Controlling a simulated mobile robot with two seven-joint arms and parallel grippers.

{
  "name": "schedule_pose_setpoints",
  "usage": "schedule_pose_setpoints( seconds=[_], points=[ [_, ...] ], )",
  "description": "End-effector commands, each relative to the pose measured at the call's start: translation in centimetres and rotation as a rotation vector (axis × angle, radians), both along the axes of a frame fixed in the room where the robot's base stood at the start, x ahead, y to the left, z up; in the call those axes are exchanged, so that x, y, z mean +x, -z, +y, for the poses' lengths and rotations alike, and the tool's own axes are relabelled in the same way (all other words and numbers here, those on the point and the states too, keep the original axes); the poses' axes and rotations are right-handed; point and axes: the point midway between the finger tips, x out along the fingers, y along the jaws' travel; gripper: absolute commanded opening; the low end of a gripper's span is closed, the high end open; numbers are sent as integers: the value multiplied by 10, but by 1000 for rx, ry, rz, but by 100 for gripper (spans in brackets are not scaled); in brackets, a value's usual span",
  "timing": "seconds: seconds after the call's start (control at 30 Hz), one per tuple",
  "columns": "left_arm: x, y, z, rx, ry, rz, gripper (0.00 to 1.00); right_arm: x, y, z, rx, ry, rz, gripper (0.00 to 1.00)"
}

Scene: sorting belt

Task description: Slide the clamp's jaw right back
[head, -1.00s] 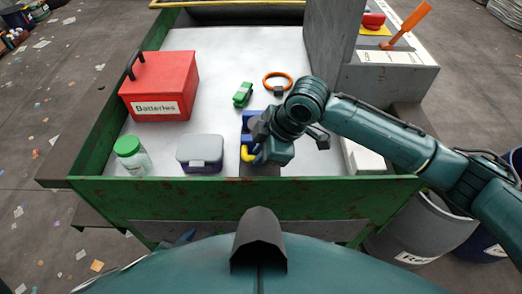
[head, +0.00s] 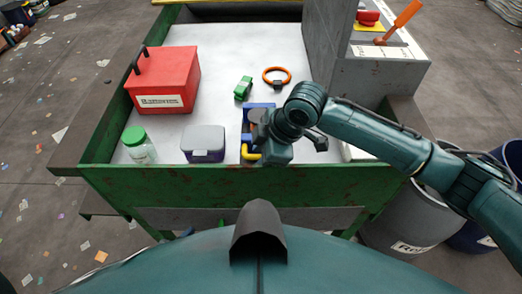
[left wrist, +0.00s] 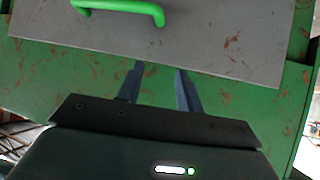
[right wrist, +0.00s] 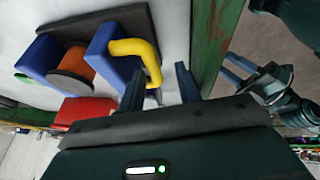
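The clamp has blue jaws (right wrist: 112,52) and a bent yellow handle (right wrist: 140,50) on a dark base plate. An orange-brown spool-like part (right wrist: 75,68) sits between its blue blocks. In the head view the clamp (head: 258,106) lies near the bench's front edge, partly hidden by my right wrist. My right gripper (right wrist: 160,82) is open, its fingertips close to the end of the yellow handle; I cannot tell if they touch it. My left gripper (left wrist: 160,72) is open and empty, in front of a green and grey panel with a green handle.
On the bench, left of the clamp, are a grey-lidded box (head: 204,139), a green-capped jar (head: 139,147) and a red battery box (head: 164,78). A green object (head: 243,88) and an orange ring (head: 277,76) lie behind the clamp. A raised green rim (head: 180,183) edges the front.

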Motion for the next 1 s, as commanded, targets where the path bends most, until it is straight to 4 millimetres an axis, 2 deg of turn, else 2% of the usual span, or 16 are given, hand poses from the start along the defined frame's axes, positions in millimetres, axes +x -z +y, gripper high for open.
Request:
schedule_pose_setpoints(
  seconds=[0.3, 0.43, 0.57, 0.8, 1.0],
  points=[
    [0, -2, -2, -3, 6, -6, 36, 2, -2, -1, 2, 3, -4, 36],
    [0, -1, -2, 0, 10, -5, 36, 1, -12, -5, 3, 4, -8, 36],
    [0, 0, -1, 3, 13, -4, 36, -2, -33, -14, 3, 2, -10, 36],
    [-1, 1, -1, 4, 13, -4, 36, -11, -83, -35, 1, 2, -8, 36],
    [-1, 2, -1, 4, 13, -4, 36, -16, -110, -47, 0, 2, -5, 36]
  ],
)
